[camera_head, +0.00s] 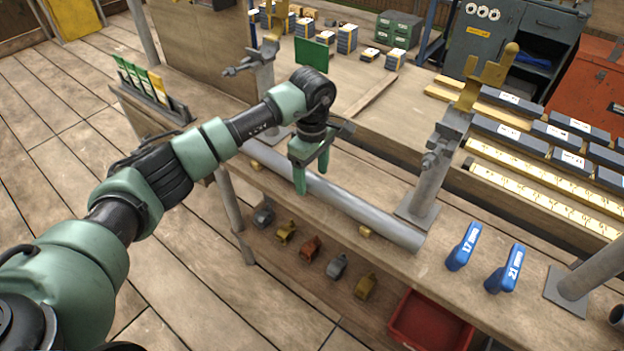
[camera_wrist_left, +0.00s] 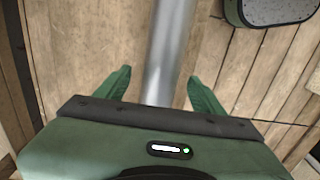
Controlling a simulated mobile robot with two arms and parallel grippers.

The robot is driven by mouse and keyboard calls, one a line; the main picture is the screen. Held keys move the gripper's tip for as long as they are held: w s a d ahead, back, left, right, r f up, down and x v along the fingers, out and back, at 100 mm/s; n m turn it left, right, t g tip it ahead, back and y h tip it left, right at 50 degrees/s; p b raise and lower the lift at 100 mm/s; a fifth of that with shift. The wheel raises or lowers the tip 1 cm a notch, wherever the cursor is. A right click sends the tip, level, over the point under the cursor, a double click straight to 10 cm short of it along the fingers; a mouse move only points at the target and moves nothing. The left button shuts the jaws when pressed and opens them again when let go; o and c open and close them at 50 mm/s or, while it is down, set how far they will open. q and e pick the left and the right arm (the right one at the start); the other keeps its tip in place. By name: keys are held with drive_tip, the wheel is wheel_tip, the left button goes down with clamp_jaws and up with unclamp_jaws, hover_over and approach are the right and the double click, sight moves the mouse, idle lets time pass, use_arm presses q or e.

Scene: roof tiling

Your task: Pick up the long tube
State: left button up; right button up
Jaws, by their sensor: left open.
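The long tube (camera_head: 363,208) is a grey metal pipe lying along the front of the wooden bench, resting near small brass-coloured blocks. My left gripper (camera_head: 311,184) is open, pointing down at the tube's middle part in the head view. In the left wrist view the tube (camera_wrist_left: 168,60) runs between the two green fingers (camera_wrist_left: 155,92), with space on both sides. The fingers appear apart from the tube; their exact height over it is hard to tell. My right gripper is not in view.
Upright posts with brackets (camera_head: 432,180) stand on the bench behind the tube. Two blue-handled tools (camera_head: 463,246) lie right of the tube's end. A lower shelf holds several small clamps (camera_head: 310,247) and a red bin (camera_head: 440,322).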

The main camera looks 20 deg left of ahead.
sight(312, 175)
use_arm(q)
drive_tip(key=shift+f, duration=0.35)
clamp_jaws()
drive_tip(key=shift+w+r, duration=0.1)
drive_tip(key=shift+r, duration=0.3)
wheel_tip(312, 175, up, 9)
drive_tip(key=shift+r+b, duration=0.2)
drive_tip(key=shift+b, duration=0.4)
